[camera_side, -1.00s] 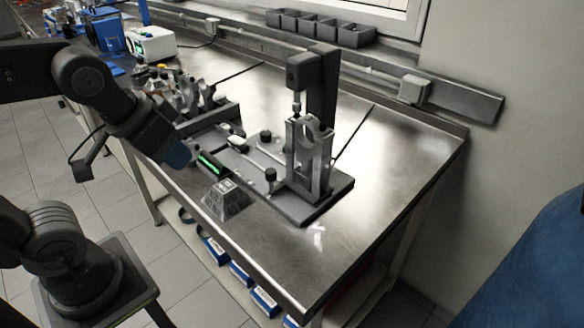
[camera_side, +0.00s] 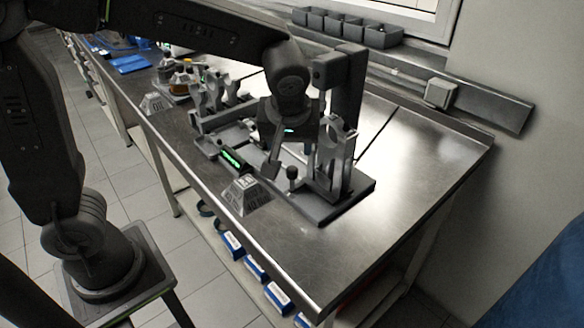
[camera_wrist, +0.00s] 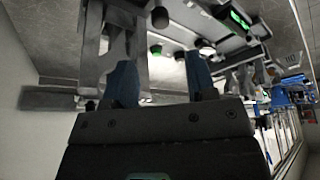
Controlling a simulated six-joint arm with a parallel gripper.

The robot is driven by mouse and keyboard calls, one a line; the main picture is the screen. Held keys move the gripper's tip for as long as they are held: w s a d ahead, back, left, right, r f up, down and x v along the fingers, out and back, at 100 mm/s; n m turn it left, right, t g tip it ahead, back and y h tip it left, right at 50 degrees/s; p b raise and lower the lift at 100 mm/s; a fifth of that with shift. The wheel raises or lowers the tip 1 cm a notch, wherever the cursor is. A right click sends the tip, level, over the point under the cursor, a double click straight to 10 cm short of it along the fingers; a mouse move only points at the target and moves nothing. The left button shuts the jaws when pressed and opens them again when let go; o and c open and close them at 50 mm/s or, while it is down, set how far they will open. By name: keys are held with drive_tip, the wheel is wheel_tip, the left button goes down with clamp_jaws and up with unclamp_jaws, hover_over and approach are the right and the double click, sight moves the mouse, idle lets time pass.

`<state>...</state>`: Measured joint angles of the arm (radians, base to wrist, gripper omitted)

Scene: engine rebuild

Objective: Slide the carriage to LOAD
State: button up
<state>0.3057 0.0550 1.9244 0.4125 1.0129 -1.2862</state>
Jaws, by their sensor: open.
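The carriage (camera_side: 333,158), a grey upright cradle, stands on the dark base plate (camera_side: 340,203) beneath the press column (camera_side: 349,85). In the wrist view the carriage's grey uprights (camera_wrist: 110,40) seem to show at the left. My gripper (camera_side: 275,160) is low over the fixture, left of the carriage, pointing down. In the wrist view its two blue fingers (camera_wrist: 160,82) are spread, with nothing visibly held between them. One knobbed post (camera_side: 292,174) stands beside the carriage. I cannot read a LOAD mark; my arm hides part of the rails.
A small green-lit display (camera_side: 232,158) and a grey labelled block (camera_side: 245,195) sit at the bench's front edge. Metal engine parts (camera_side: 215,95) stand in a rack to the left. The steel bench (camera_side: 420,150) is clear at the right.

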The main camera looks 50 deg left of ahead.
sight(292, 169)
drive_tip(key=x, duration=1)
drive_tip(key=shift+f, duration=0.15)
clamp_jaws()
